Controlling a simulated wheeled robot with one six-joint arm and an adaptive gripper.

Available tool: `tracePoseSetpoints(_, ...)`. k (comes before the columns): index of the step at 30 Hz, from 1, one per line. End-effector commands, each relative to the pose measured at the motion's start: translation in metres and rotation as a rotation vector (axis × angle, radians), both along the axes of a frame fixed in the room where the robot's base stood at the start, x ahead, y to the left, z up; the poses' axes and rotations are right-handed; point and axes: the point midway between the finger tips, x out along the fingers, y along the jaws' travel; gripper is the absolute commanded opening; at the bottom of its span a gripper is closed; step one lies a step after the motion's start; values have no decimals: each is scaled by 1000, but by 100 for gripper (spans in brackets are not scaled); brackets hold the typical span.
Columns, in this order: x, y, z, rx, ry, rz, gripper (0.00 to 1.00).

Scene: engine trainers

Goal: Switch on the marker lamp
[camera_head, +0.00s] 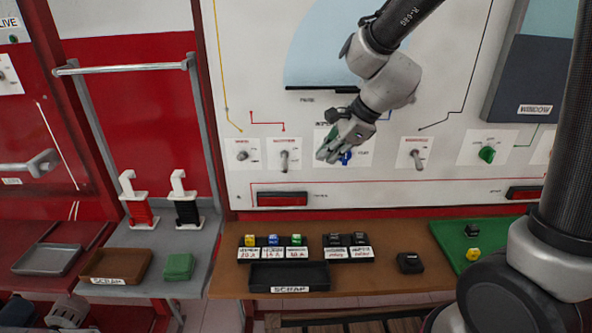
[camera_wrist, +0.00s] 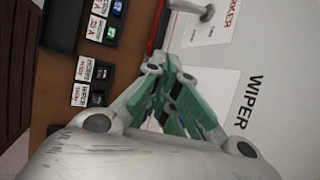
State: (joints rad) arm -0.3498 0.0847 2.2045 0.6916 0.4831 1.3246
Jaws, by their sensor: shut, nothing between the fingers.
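The marker switch (camera_head: 284,158) is a small grey lever on a white plate, on the upright panel. In the wrist view its lever (camera_wrist: 207,12) shows at the top edge, beside a partly cut-off MARKER label. I cannot tell its set position. My gripper (camera_head: 327,154) is shut and empty, in front of the wiper plate, right of the marker lever and apart from it in the picture. In the wrist view its green-padded fingers (camera_wrist: 180,95) are together. A blue knob (camera_head: 346,158) on the wiper plate is partly hidden behind my gripper.
Another lever switch (camera_head: 416,158) and a green knob (camera_head: 487,154) are to the right; a round switch (camera_head: 242,155) is at left. A red lamp (camera_head: 282,199) sits below the marker switch. A brown bench (camera_head: 400,285) below holds fuses, relays and a scrap tray (camera_head: 289,277).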

Motion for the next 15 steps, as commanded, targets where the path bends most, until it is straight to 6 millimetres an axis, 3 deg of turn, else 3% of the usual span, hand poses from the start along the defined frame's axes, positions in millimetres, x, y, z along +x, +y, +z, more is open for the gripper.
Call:
tracePoseSetpoints(8,0,1,-2,-1,1,3,0)
tracePoseSetpoints(15,9,14,-30,-3,4,4,0)
